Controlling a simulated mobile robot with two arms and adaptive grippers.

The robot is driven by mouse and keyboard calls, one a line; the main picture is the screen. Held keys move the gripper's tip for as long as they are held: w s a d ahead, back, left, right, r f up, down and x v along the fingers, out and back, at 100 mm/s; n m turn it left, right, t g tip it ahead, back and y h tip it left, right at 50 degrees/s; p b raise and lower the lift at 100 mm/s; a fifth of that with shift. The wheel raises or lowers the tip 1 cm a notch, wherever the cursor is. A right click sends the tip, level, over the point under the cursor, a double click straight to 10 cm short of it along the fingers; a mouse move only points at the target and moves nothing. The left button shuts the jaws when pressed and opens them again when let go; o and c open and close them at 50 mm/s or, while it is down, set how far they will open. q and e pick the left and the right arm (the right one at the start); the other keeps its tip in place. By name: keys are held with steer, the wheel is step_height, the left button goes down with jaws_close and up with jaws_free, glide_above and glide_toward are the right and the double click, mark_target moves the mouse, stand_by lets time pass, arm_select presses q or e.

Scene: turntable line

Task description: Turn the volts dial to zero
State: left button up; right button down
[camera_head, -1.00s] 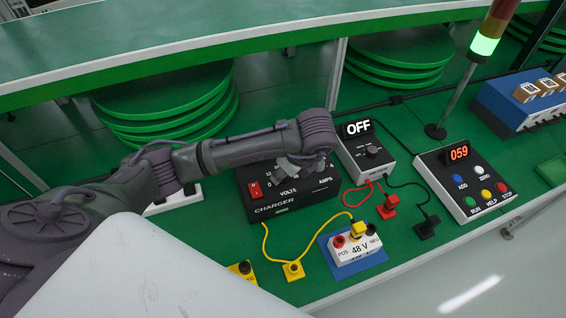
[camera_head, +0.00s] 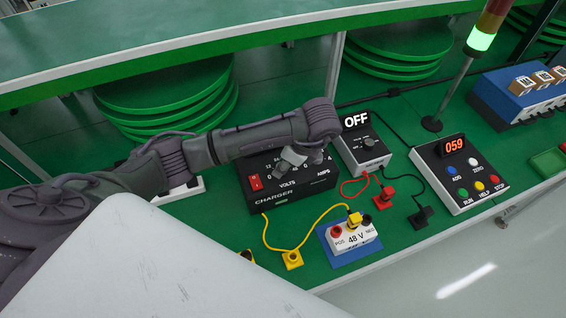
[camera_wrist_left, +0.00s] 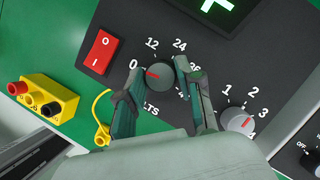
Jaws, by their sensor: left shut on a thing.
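The charger (camera_head: 315,183) is a black box with a red switch, a VOLTS dial and an AMPS dial. My left gripper (camera_head: 292,157) is over its face, hiding the volts dial in the head view. In the left wrist view, the grey volts dial (camera_wrist_left: 164,81) sits between the two fingers of the left gripper (camera_wrist_left: 160,70), which is shut on it. The dial's red mark points left, towards the printed 0. The amps dial (camera_wrist_left: 237,121) is to the right, apart from the fingers. My right gripper is out of view.
Right of the charger stands a grey box (camera_head: 374,160) reading OFF. In front are a 48 V block (camera_head: 352,236) with a yellow plug, and yellow, red and black cables. A button panel (camera_head: 462,178) reads 059 farther right.

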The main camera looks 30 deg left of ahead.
arm_select(q)
steer(key=o, duration=1.2)
steer(key=shift+c, duration=0.2)
steer(key=shift+w+d+r, duration=0.1)
steer(key=shift+d+r, duration=0.05)
steer(key=shift+r, duration=0.15)
steer(key=v, duration=1.1)
steer(key=shift+r, duration=0.2)
steer(key=shift+f, duration=0.1)
